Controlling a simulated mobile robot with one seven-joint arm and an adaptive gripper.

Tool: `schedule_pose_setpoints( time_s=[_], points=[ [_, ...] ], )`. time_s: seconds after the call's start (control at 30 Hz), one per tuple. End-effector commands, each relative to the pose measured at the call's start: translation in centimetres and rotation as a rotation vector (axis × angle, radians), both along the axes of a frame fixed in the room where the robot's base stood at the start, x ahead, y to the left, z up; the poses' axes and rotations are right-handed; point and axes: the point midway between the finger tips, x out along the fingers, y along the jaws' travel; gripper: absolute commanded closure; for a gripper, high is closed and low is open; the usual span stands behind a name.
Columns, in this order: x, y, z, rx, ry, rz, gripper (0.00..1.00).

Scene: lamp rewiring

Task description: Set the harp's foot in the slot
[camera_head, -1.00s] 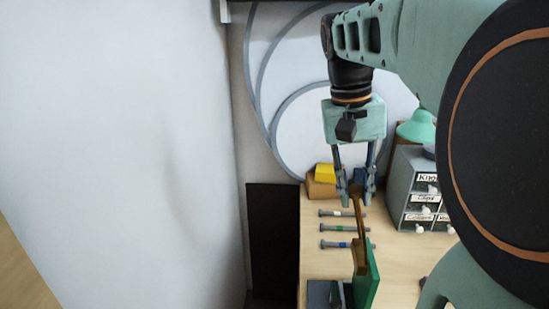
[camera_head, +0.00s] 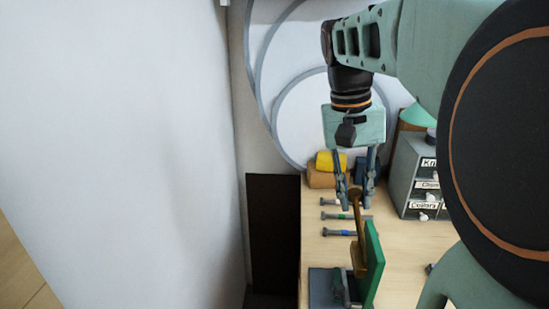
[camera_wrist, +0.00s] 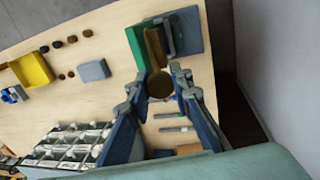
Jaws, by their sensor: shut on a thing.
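My gripper (camera_head: 356,192) is shut on the harp (camera_head: 358,228), a long brown-bronze bar with a round end. The fingertips grip near that round end, which shows as a brown disc in the wrist view (camera_wrist: 160,86). The harp hangs roughly upright, its lower end beside the green upright plate (camera_head: 373,262) and over or behind the grey base block (camera_head: 320,288). In the wrist view the bar runs close along the green plate (camera_wrist: 138,47), near the grey block (camera_wrist: 190,25). I cannot make out the slot, or whether the foot touches anything.
Several bolts with coloured bands (camera_head: 338,233) lie left of the harp. A labelled drawer cabinet (camera_head: 410,172) stands right, and a yellow block (camera_head: 330,162) at the back. A yellow tray (camera_wrist: 32,70) and a grey box (camera_wrist: 94,70) lie on the wooden bench (camera_wrist: 100,95).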

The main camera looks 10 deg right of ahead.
Motion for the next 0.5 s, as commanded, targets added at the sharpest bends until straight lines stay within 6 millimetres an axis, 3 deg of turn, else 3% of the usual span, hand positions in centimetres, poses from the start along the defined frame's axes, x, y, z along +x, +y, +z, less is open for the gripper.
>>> schedule_pose_setpoints(
  time_s=[0.5],
  points=[
    [0.0, 0.0, -3.2, -0.001, -0.001, 0.000, 1.00]
  ],
)
